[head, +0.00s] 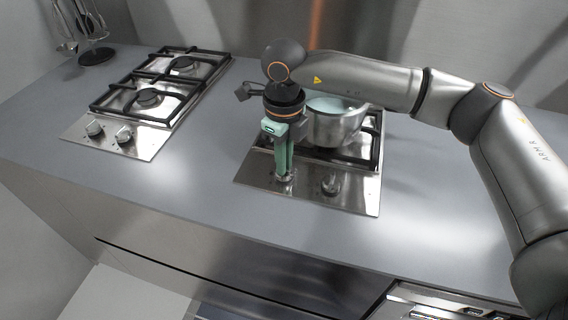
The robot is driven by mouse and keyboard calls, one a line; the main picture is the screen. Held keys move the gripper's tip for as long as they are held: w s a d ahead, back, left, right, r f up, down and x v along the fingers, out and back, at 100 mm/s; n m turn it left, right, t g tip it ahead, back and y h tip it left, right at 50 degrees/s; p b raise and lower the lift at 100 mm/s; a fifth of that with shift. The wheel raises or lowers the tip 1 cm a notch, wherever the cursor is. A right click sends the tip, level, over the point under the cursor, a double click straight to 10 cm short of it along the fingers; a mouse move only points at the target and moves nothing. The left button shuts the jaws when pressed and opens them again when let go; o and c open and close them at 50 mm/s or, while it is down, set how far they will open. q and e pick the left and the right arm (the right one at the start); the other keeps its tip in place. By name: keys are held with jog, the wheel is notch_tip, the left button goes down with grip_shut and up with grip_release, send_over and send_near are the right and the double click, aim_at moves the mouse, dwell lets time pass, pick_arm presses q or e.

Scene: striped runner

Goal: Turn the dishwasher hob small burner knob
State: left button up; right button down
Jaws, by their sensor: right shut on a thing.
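The right-hand hob (366,196) is a steel plate set in the grey counter, with two knobs on its front strip. My right gripper (284,174) points down with its green fingers shut on the left knob (285,183) of this hob. The fingers hide most of that knob, so its turn angle cannot be seen. The other knob (331,185) stands free just to the right. Which knob belongs to the small burner cannot be told, as the burners are mostly covered. My left gripper is not in view.
A steel pot (336,125) stands on the right-hand hob, close behind my right gripper. A second hob (150,108) with two knobs is at the left. A utensil stand (95,55) is at the back left. The counter between the hobs is clear.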

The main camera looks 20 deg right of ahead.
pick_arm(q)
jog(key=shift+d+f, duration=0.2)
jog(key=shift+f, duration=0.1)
pick_arm(e)
jog(key=shift+n, duration=0.6)
pick_arm(q)
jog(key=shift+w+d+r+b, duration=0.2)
jog(key=shift+b, duration=0.1)
pick_arm(e)
jog(key=c, duration=0.9)
grip_release()
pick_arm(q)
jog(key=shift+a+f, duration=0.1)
pick_arm(e)
jog(key=shift+r, duration=0.1)
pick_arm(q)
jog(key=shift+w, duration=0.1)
pick_arm(e)
notch_tip(320, 180, up, 12)
jog(key=shift+r, duration=0.2)
